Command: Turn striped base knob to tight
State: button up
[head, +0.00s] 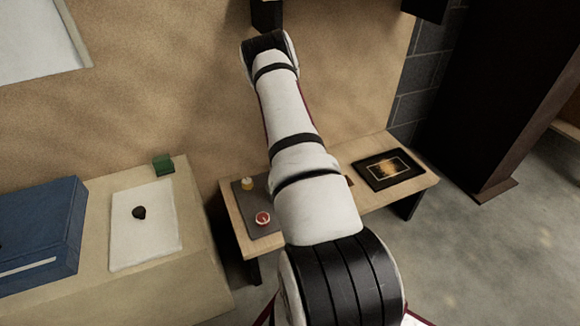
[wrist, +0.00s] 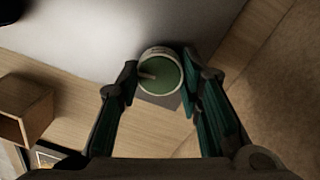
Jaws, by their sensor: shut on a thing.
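In the wrist view a round knob (wrist: 160,72) with a green top, a pale rim and a light pointer mark sits between the fingers of my gripper (wrist: 160,80). The two dark green fingers are shut on its left and right sides. A grey plate shows just below it. I cannot make out stripes on its base or any tight mark. In the head view my arm covers the gripper and this knob. A red knob (head: 263,218) and a small yellow knob (head: 247,184) sit on a dark grey panel (head: 246,208) left of my arm.
The panel lies on a wooden bench (head: 235,219), with a dark framed picture (head: 388,169) at its right. A nearer counter at left holds a blue case (head: 45,230), a white sheet (head: 163,235) and a green block (head: 163,164). A wooden box (wrist: 25,108) shows in the wrist view.

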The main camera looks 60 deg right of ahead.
jog(key=shift+m, duration=0.4)
jog(key=o, duration=1.2)
jog(key=shift+c, duration=0.2)
notch_tip(320, 180, up, 12)
jog(key=shift+w, duration=0.3)
